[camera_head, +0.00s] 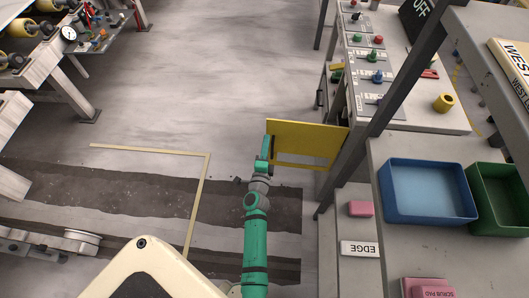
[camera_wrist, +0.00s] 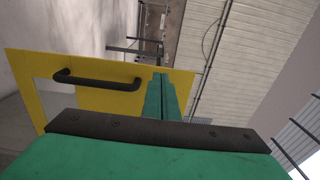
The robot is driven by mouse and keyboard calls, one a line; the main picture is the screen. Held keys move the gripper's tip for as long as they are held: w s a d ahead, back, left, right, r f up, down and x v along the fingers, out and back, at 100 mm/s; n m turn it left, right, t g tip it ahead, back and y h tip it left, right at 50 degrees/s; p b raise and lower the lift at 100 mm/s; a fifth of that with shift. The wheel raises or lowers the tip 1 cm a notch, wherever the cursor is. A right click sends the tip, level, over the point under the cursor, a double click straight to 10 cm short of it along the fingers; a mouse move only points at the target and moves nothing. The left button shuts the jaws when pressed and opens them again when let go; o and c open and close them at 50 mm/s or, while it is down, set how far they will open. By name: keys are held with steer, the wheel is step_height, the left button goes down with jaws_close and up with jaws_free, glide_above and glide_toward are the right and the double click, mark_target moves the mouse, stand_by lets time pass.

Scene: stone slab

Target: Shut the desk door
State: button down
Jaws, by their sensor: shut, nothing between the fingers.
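The desk door is a yellow panel (camera_head: 312,140) standing out from the desk (camera_head: 362,90), well open, with its right edge by the desk's grey leg. In the wrist view the yellow door (camera_wrist: 110,68) fills the left and middle, with a black bar handle (camera_wrist: 97,80) across it. My green gripper (camera_head: 266,150) is at the door's left end, the side away from the desk. In the wrist view its fingers (camera_wrist: 160,82) are together and empty, in front of the door to the right of the handle. I cannot tell whether they touch the door.
The desk top holds switch panels and a yellow ring (camera_head: 443,102). A blue bin (camera_head: 428,190) and a green bin (camera_head: 497,195) sit on the bench at right. A pink block (camera_head: 360,208) lies nearer. Floor (camera_head: 220,60) left of the door is clear.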

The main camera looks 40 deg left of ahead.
steer(key=shift+x, duration=1.4)
